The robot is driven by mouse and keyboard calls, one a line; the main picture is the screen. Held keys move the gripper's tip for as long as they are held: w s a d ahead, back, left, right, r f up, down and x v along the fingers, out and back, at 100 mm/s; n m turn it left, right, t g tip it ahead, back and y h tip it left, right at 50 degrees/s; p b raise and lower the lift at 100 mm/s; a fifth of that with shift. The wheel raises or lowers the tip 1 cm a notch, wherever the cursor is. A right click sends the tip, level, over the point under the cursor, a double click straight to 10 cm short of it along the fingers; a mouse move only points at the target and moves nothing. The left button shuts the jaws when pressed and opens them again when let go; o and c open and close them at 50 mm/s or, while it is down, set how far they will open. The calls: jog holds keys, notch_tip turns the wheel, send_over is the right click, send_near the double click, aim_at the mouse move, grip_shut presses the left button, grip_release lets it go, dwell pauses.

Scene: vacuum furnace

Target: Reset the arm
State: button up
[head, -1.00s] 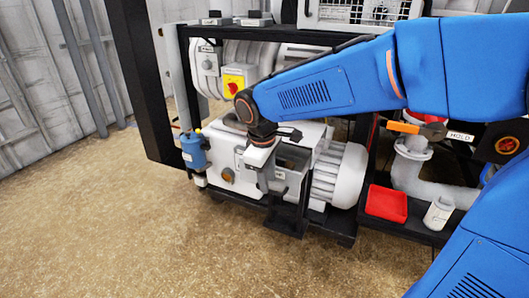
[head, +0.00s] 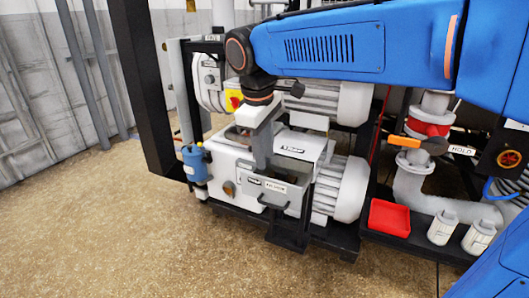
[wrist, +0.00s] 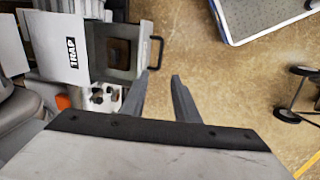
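My blue arm reaches in from the right in the head view, with its wrist bent downward. My gripper (head: 262,166) points down in front of the pump unit, above an open grey metal box (head: 272,190) with a handle. In the wrist view my gripper (wrist: 160,75) shows two grey fingers apart, with only floor visible between them. The grey box (wrist: 110,50) and its dark handle (wrist: 156,52) lie just left of the fingertips there. I cannot tell whether a finger touches the handle.
A white pump (head: 225,165) and ribbed motor (head: 340,188) stand on a black frame. A red tray (head: 389,217) and two white canisters (head: 442,227) sit right. An orange valve handle (head: 404,141) is above them. The floor at front left is clear.

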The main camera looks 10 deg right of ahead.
jog(key=s+d+f+m+t, duration=0.1)
jog(key=s+d+f+m, duration=0.4)
jog(key=s+d+f, duration=0.2)
jog(key=s+d+f+m+t+y, duration=0.1)
jog(key=s+d+f+m, duration=0.4)
jog(key=s+d, duration=0.6)
notch_tip(320, 180, down, 2)
jog(key=shift+s+f+m+t, duration=0.2)
jog(key=shift+s+m+t, duration=0.1)
jog(key=shift+s+t, duration=0.25)
